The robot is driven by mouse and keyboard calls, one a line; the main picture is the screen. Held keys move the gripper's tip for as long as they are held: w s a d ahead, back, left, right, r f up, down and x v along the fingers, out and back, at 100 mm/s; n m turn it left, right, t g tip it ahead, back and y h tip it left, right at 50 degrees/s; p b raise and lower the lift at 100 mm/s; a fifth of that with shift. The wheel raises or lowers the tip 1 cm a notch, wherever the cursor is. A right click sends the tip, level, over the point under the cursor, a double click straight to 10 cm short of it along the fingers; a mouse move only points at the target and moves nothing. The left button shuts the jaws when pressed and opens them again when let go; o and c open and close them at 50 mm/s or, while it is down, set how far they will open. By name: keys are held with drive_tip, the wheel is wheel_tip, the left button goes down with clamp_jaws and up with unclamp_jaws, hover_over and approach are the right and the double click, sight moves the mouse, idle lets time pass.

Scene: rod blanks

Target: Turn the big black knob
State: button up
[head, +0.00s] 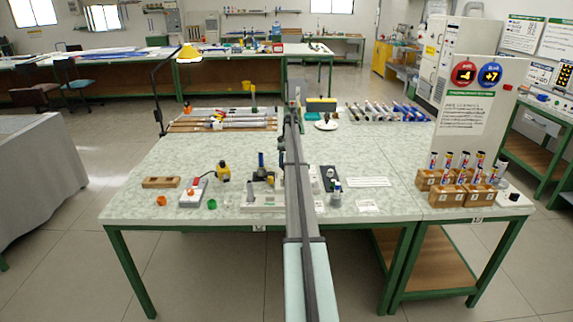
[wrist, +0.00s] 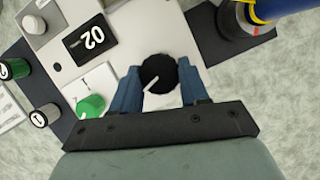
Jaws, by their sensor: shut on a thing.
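The big black knob (wrist: 157,70) is round with a white pointer line, which slants to the lower left in the wrist view. It sits on a white panel (wrist: 122,72). My gripper (wrist: 159,78) is shut on the knob, with one blue finger on each side of it. In the head view my arm hides the gripper and the black knob.
Knobs with green (wrist: 14,69) and grey (wrist: 44,116) caps stand left of the panel. A blue object with a dark base (wrist: 235,18) stands close at upper right. In the head view, wooden blocks with tubes (head: 465,195) stand right on the table (head: 230,150).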

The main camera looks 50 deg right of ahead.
idle(0.3)
drive_tip(key=o, duration=1.1)
drive_tip(key=shift+c, duration=0.2)
